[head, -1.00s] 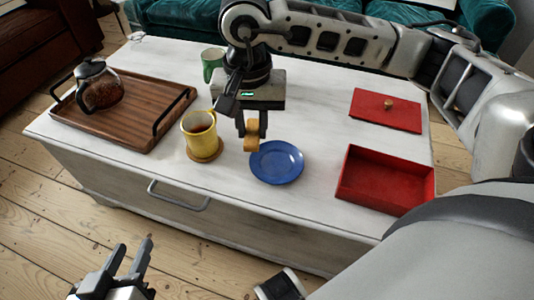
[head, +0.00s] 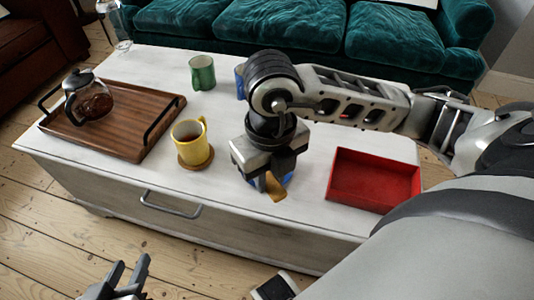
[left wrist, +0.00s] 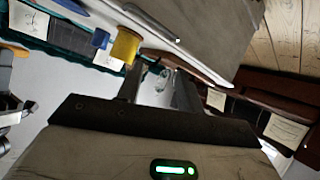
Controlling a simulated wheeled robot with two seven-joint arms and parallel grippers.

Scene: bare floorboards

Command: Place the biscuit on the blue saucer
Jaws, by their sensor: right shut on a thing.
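My right gripper (head: 268,182) is shut on the biscuit (head: 275,188), a small golden-brown piece. It holds the biscuit tilted over the blue saucer (head: 287,179) on the white table. The gripper and biscuit hide most of the saucer, so I cannot tell whether the biscuit touches it. My left gripper (head: 123,273) is empty, its fingers apart, low in front of the table. Its open fingers also show in the left wrist view (left wrist: 157,88).
A yellow mug (head: 190,143) stands on a coaster left of the saucer. A wooden tray (head: 125,125) with a coffee pot (head: 92,100) is further left. An open red box (head: 375,180) is right. A green mug (head: 202,72) and a partly hidden blue object (head: 239,82) are behind.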

